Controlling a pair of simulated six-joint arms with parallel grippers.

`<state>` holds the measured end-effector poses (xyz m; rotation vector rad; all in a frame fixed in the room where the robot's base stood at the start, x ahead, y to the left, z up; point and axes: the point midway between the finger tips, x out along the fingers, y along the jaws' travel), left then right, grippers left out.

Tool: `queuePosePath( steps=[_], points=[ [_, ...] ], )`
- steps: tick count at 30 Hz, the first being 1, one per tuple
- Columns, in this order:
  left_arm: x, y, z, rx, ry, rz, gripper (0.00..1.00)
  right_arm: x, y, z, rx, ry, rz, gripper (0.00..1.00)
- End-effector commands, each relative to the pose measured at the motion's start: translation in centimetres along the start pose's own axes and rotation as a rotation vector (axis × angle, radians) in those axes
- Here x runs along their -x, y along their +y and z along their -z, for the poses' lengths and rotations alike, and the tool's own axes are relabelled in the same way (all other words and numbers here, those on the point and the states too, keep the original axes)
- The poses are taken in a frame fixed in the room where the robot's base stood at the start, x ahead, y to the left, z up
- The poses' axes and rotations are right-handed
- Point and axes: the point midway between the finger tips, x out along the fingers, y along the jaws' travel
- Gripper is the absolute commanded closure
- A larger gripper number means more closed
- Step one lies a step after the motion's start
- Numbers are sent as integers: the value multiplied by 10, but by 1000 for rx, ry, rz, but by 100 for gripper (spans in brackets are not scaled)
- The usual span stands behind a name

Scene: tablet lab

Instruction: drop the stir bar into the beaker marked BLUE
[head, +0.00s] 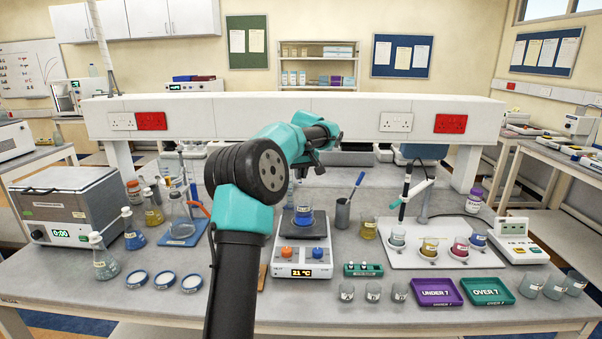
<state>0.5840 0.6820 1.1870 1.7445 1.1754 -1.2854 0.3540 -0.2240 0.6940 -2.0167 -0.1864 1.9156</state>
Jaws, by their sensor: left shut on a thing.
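My left gripper (318,166) is at the end of the arm that rises through the middle of the head view. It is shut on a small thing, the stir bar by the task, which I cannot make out. A beaker with blue liquid (304,216) stands upright on the hotplate stirrer (303,258), which reads 21 °C. In the picture the gripper is above this beaker. The beaker labels are too small to read. My right gripper is not in view.
A grey cup with a blue-handled tool (343,213) is right of the stirrer. UNDER 7 (434,304) and OVER 7 (486,302) trays lie in front. Flasks and a water bath (65,205) stand left.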

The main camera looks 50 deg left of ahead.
Motion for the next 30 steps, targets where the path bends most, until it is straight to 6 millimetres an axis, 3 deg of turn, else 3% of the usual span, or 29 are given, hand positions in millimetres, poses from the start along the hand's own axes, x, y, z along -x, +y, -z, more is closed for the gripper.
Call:
queuePosePath(
  steps=[15,28,29,30],
  points=[
    [-46,0,-15,0,-1,2,100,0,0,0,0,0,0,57],
    [-53,0,-17,0,0,1,100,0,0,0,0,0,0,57],
    [-53,0,-17,0,0,0,88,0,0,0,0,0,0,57],
    [-53,0,-17,0,0,0,84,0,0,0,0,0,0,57]
  ],
)
